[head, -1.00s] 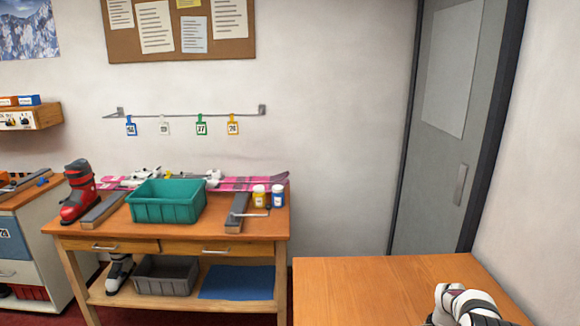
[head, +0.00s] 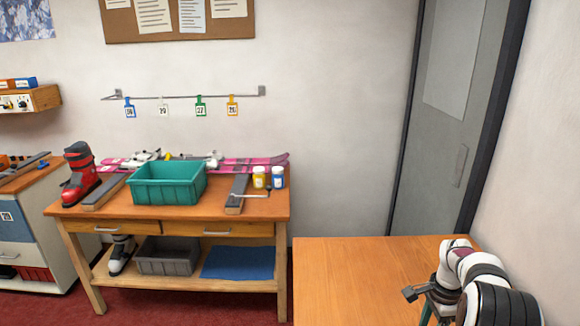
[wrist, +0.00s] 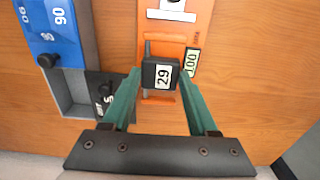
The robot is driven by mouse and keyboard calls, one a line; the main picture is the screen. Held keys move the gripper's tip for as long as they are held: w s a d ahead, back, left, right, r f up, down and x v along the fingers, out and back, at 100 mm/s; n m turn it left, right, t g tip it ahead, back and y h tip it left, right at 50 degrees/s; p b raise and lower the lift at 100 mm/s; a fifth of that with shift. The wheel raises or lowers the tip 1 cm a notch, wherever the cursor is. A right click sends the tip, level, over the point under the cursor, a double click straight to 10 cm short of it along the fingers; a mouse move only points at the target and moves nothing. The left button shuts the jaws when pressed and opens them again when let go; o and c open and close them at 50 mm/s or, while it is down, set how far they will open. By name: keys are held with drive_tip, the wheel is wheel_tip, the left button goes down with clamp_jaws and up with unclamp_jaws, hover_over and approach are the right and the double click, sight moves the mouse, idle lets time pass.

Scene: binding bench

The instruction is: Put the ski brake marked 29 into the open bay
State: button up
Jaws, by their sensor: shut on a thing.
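In the wrist view my gripper (wrist: 161,82) has two green fingers, shut on a small black block, the ski brake marked 29 (wrist: 150,74). I cannot tell whether the brake touches the orange part. Left of it is a grey-walled recess (wrist: 72,108) with an empty-looking stretch, beside a blue part (wrist: 60,40) marked 90. A black part (wrist: 103,84) with a partly hidden label lies between recess and left finger.
Wooden table (head: 345,275) is clear at left. A workbench (head: 180,208) stands apart, with a teal bin (head: 166,186), a red boot (head: 80,175), pink skis (head: 258,163) and two jars (head: 268,177). Numbered tags (head: 200,107) hang from a wall rail. A grey door (head: 435,130) is behind.

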drive_tip(key=shift+a+r, duration=0.1)
drive_tip(key=s+a+r+n, duration=0.4)
drive_tip(key=a+r+n, duration=0.3)
drive_tip(key=a+r, duration=0.2)
drive_tip(key=s+a+r+n, duration=0.5)
drive_tip(key=a+r+n, duration=0.3)
drive_tip(key=a+r, duration=0.1)
drive_tip(key=shift+s+d+f+m, duration=1.15)
drive_tip(key=shift+d+f+m, duration=1.75)
drive_tip(key=shift+d, duration=1.35)
drive_tip(key=shift+s+d+f+m, duration=1.1)
drive_tip(key=shift+d+f+m, duration=1)
drive_tip(key=shift+d+f, duration=1.85)
drive_tip(key=shift+s+d+f+m, duration=1.15)
drive_tip(key=shift+d+f+m, duration=1.55)
drive_tip(key=shift+d, duration=1.9)
drive_tip(key=shift+f, duration=0.3)
drive_tip(key=shift+f, duration=0.55)
